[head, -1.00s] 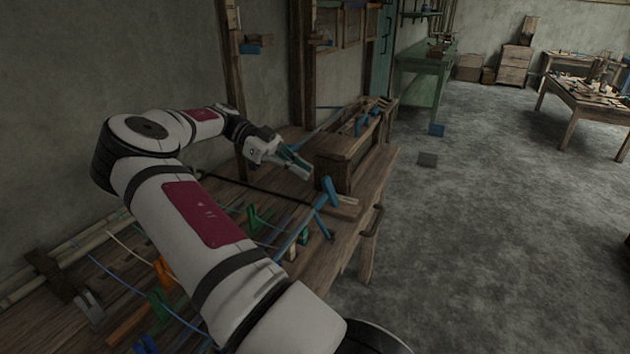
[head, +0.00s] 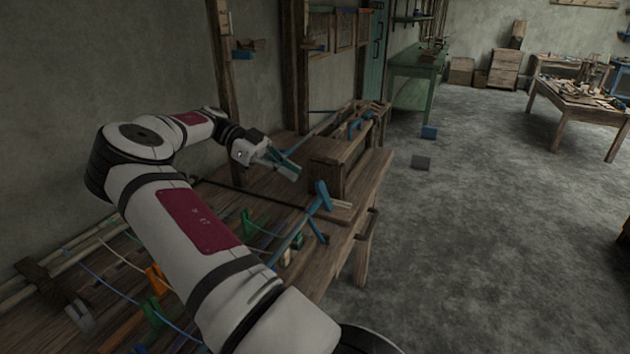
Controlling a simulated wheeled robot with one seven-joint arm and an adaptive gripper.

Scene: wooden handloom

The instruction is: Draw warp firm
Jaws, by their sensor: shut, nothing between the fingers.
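My gripper (head: 291,171) is shut and empty. It hangs over the back part of the wooden loom bench (head: 255,196), just left of a wooden box-like frame (head: 328,165); I cannot tell whether it touches the frame. Thin blue and pale warp strands (head: 112,284) run across the loom at the lower left, partly hidden by my arm. A blue lever-like piece (head: 322,197) stands at the bench's right edge, in front of the frame. A green clip (head: 247,222) and an orange clip (head: 157,279) sit among the strands.
Wooden posts (head: 296,65) rise behind the loom against the wall. A green table (head: 413,65) stands at the back and a wooden table (head: 585,95) at the far right.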

